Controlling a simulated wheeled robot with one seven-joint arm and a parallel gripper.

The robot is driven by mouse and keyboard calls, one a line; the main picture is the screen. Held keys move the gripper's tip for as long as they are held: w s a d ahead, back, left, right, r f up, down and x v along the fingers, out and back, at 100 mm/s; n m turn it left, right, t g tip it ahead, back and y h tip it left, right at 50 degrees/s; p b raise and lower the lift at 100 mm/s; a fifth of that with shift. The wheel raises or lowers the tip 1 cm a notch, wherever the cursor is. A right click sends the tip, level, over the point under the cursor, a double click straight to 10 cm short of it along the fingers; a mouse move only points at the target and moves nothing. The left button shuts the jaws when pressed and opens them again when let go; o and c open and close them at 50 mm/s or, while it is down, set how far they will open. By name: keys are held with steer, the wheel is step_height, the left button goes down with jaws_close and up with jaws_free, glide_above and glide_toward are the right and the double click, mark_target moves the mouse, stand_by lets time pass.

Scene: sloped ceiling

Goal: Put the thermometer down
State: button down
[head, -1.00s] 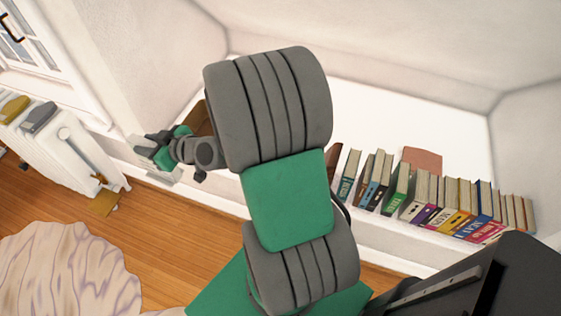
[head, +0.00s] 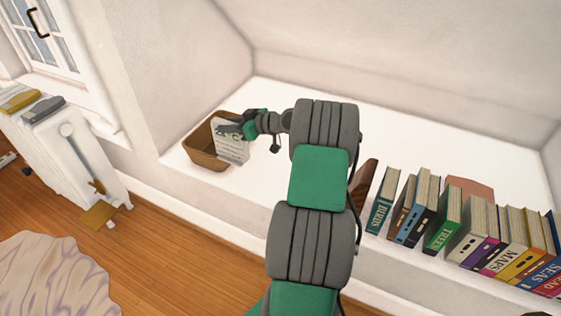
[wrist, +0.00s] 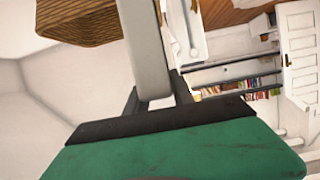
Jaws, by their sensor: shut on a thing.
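The thermometer is a flat, pale grey slab with dark markings on its face (head: 233,146). My gripper (head: 236,127) is shut on its upper part in the head view, and the slab hangs below the fingers. In the wrist view the slab (wrist: 147,50) sits edge-on between the fingers of my gripper (wrist: 157,98). In the head view it overlaps the right side of a brown basket on the white ledge (head: 290,170). I cannot tell whether its lower edge touches the ledge.
The brown basket (head: 203,157) stands at the ledge's left end, close to the slab; it also shows in the wrist view (wrist: 75,22). A row of books (head: 460,225) fills the ledge's right. Bare ledge lies behind my arm. A white radiator (head: 75,150) stands at left.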

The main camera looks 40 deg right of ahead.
steer(key=s+d+f+b, duration=0.1)
steer(key=s+d+f, duration=0.2)
steer(key=f, duration=0.2)
steer(key=s+d+f+b, duration=0.2)
steer(key=s+d+f, duration=0.1)
steer(key=f, duration=0.3)
steer(key=shift+s+d, duration=0.25)
steer(key=shift+s, duration=0.5)
steer(key=shift+f, duration=0.2)
steer(key=shift+f+b, duration=0.15)
steer(key=shift+b, duration=0.25)
steer(key=c, duration=1.1)
jaws_free()
